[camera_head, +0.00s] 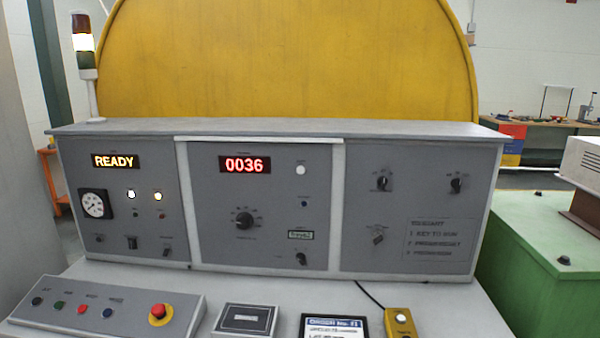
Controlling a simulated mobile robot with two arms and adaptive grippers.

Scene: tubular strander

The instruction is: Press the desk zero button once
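The grey control desk (260,125) fills the middle of the view. Its centre panel (290,230) has a red display (244,165) reading 0036. To the right of the display is a round white button (301,170), with a small dark button (304,204) below it. The small labels are too blurred to read, so I cannot tell which control is marked zero. Nothing touches the panel. Neither of my grippers is in view.
A READY display (115,161) and gauge (95,204) are on the left panel. A button box (110,312) with a red emergency stop (158,312), a small grey box (244,319), a dark-framed sign (335,327) and a yellow button box (401,321) lie along the front ledge. The panel front is unobstructed.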

